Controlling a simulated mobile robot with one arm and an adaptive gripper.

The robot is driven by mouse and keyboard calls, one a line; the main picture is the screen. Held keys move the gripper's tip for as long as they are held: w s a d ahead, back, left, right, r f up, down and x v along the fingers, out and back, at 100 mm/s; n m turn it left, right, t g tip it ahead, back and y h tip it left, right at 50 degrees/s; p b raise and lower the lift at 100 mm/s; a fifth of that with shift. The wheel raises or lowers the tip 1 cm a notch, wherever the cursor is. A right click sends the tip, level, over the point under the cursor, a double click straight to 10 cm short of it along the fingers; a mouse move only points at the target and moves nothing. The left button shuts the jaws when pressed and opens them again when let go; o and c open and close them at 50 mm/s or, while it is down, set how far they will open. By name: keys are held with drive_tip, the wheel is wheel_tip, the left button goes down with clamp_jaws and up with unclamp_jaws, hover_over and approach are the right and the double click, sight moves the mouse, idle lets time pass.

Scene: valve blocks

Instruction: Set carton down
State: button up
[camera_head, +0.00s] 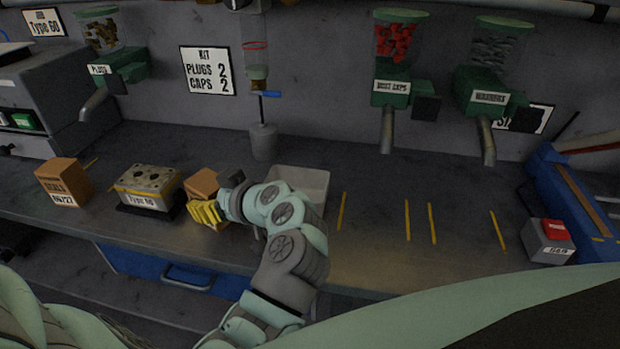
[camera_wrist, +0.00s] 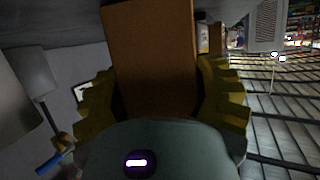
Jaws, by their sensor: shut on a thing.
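A brown carton (camera_head: 201,182) is at my gripper on the workbench, just right of the valve block. My gripper (camera_head: 207,212) has yellow fingers and is shut on the carton. In the wrist view the carton (camera_wrist: 150,55) fills the middle, with a yellow finger on each side. The head view does not clearly show whether the carton's base touches the bench.
A valve block (camera_head: 150,186) marked Type 60 sits on a dark base left of my gripper. A pale bin (camera_head: 312,182) stands behind my arm. A grey cylinder holder (camera_head: 263,142) is behind. Dispenser spouts hang over the back. The bench right of the bin is mostly clear, with yellow lines.

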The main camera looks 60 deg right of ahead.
drive_tip(key=shift+f, duration=0.1)
drive_tip(key=o, duration=1.4)
drive_tip(key=b+v, duration=0.2)
drive_tip(key=v, duration=1)
